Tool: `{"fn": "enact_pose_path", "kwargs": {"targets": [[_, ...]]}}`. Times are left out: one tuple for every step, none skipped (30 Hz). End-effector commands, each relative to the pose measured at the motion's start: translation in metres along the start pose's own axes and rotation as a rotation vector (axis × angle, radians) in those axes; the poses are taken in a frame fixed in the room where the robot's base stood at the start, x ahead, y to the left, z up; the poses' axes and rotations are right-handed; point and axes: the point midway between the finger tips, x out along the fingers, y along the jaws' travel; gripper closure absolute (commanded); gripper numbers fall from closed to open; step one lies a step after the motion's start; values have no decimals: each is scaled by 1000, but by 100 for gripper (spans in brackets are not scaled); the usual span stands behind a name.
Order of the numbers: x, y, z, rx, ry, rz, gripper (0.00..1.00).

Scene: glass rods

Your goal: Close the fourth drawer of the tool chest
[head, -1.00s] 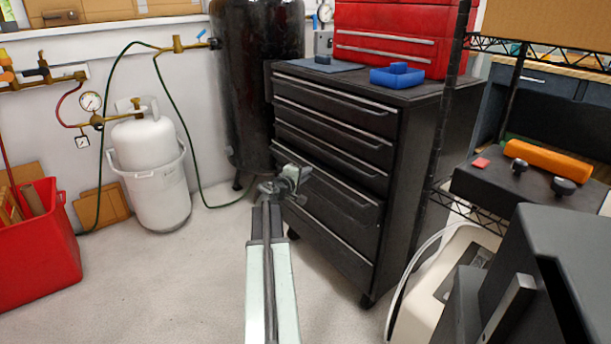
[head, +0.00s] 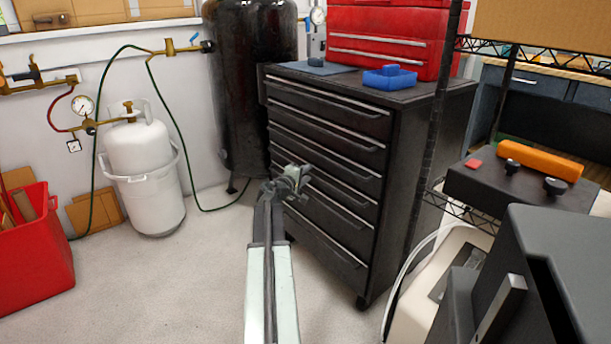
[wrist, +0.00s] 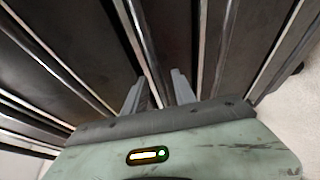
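The black tool chest (head: 415,135) stands right of centre in the head view, its drawer fronts facing left and toward me. The fourth drawer (head: 345,199) looks about flush with the fronts around it, with no clear gap. My gripper (head: 297,177) is in front of the chest at about that drawer's height, over its left part. In the wrist view my gripper (wrist: 159,90) has its two fingers apart with nothing between them, pointing at the dark drawer fronts and handle strips. I cannot tell whether the fingertips touch the front.
A red toolbox (head: 385,40) and a blue tray (head: 390,78) are on the chest. A black tank (head: 250,90) stands behind left. A white gas cylinder (head: 145,175) and red bin (head: 32,250) are at left. A wire shelf (head: 462,210) is at right. The floor (head: 175,290) left of my arm is clear.

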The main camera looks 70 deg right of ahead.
Motion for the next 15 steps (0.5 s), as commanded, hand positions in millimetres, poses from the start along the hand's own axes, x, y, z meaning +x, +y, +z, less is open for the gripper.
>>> {"fn": "enact_pose_path", "kwargs": {"targets": [[-4, 0, 0, 0, 1, 0, 68], [-6, 0, 0, 0, 1, 0, 68], [-11, 1, 0, 0, 2, 0, 68], [-16, 1, 0, 0, 2, 0, 68], [-20, 1, 0, 0, 2, 0, 68], [-28, 1, 0, 0, 2, 0, 68], [-34, 1, 1, 0, 1, 0, 68], [-40, 1, 0, 0, 1, 0, 68], [-49, 1, 0, 0, 2, 0, 68], [-55, 2, 0, 0, 3, 0, 68], [-61, 2, 0, 0, 2, 0, 68], [-68, 1, 0, -1, 1, 0, 68], [-72, 1, 0, -1, 1, 0, 68], [-75, 1, -1, -1, 1, 0, 68], [-78, 1, -1, -1, 1, 0, 68]]}}
